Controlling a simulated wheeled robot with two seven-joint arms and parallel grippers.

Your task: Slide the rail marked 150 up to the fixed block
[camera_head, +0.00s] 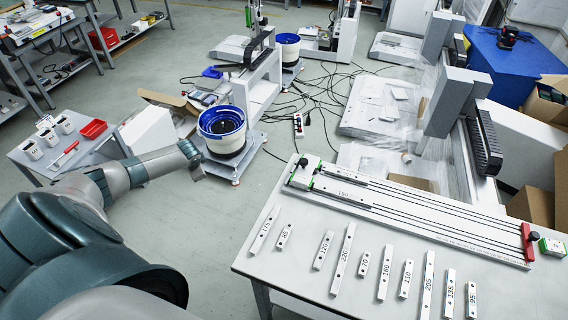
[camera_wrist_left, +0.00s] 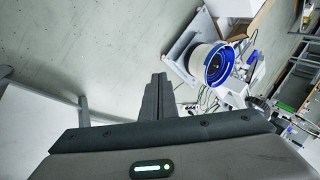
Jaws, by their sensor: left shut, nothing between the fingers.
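A long white measuring fixture (camera_head: 430,222) lies along the far side of the near table. A white rail with a marking that seems to read 150 (camera_head: 347,196) lies in it near its left end. A block with green parts and a black knob (camera_head: 301,174) is at that end. A red block (camera_head: 527,242) stands at the right end; I cannot tell which is the fixed block. My left gripper (camera_wrist_left: 157,97) is shut and empty in the wrist view, over the floor. In the head view my left arm is left of the table, well apart from the rail.
Several white marked rails, such as 175 (camera_head: 264,230), 220 (camera_head: 343,258) and 205 (camera_head: 427,285), lie in a row along the table's front (camera_head: 300,272). A blue-rimmed bowl feeder (camera_head: 222,125) stands beyond my left arm. A side table holds cups and a red tray (camera_head: 93,129).

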